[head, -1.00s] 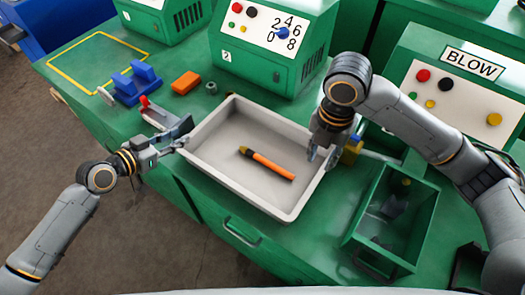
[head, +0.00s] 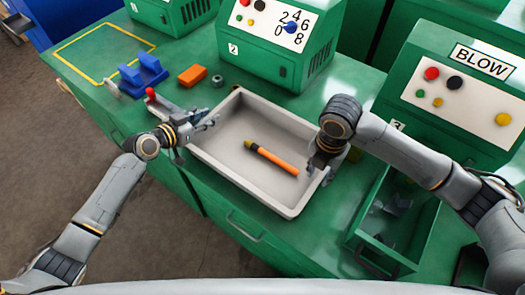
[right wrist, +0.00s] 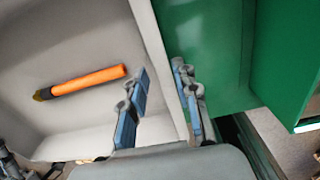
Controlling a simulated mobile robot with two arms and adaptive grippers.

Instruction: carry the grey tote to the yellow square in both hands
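The grey tote (head: 237,187) stands on the green bench in the middle of the head view, with an orange and black stick (head: 270,157) lying inside. The yellow square (head: 92,79) is an outline on the bench at the far left. My left gripper (head: 208,122) is at the tote's left wall; its fingers look apart, though small in view. My right gripper (head: 318,176) is at the right wall. In the right wrist view, its open fingers (right wrist: 162,105) stand on either side of the tote wall (right wrist: 152,35), with gaps showing.
A blue block (head: 142,76), an orange block (head: 192,75), a grey nut (head: 217,81) and a red-tipped tool (head: 151,93) lie between tote and square. Green machines line the back. A green bin (head: 416,236) stands right of the tote.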

